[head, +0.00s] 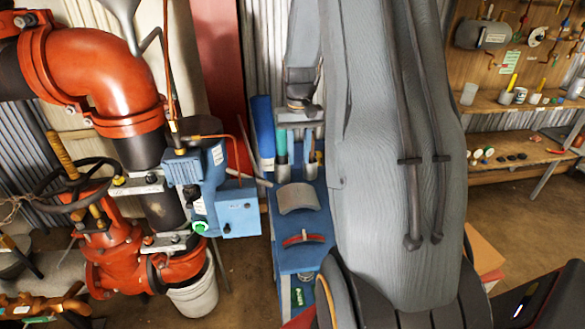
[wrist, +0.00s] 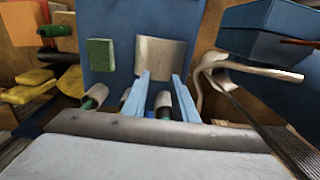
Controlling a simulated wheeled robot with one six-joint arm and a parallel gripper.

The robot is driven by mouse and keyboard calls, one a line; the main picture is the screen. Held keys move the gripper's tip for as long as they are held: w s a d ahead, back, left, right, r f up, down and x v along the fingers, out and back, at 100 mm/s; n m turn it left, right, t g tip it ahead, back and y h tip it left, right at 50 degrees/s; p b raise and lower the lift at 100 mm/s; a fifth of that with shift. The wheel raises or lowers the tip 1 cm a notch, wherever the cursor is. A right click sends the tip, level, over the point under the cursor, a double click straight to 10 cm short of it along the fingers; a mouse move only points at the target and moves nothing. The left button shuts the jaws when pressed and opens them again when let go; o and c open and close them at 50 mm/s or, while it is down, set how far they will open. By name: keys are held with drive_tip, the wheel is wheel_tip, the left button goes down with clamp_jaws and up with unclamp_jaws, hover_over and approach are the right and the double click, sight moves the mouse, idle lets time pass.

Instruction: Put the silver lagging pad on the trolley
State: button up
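The silver lagging pad (head: 299,198) is a curved grey sheet. It rests on the blue top of the trolley (head: 315,262) in the head view. In the wrist view the pad (wrist: 161,55) lies against the blue surface (wrist: 205,25), just beyond my fingertips. My gripper (wrist: 161,75) has its two light-blue fingers apart, with empty space between them. The fingertips overlap the pad's near edge in the picture; I cannot tell whether they touch it. In the head view my wrist is over the far end of the trolley, and the fingers are hard to make out there.
A red curved handle (head: 304,239) lies on the trolley nearer me. Teal and grey tubes (head: 282,145) stand at its far end. Red pipework (head: 100,75) and a blue box (head: 238,212) are close on the left. Shelves (head: 510,100) stand at the right. A green pad (wrist: 100,53) lies beside the silver one.

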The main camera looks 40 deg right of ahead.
drive_tip(key=s+a+r+n, duration=0.1)
drive_tip(key=s+a, duration=0.3)
drive_tip(key=a, duration=0.4)
drive_tip(key=s+a+r+n+t, duration=0.1)
drive_tip(key=s+a+n, duration=0.1)
drive_tip(key=s+a, duration=0.3)
drive_tip(key=s+a+r+n, duration=0.1)
drive_tip(key=s+a, duration=0.4)
drive_tip(key=a, duration=0.7)
drive_tip(key=shift+s+a+n+t, duration=0.25)
drive_tip(key=shift+n+t, duration=0.15)
drive_tip(key=shift+n, duration=0.2)
drive_tip(key=shift+d, duration=0.1)
wheel_tip(320, 180, down, 4)
drive_tip(key=b, duration=0.3)
drive_tip(key=shift+r, duration=0.2)
drive_tip(key=shift+s, duration=0.15)
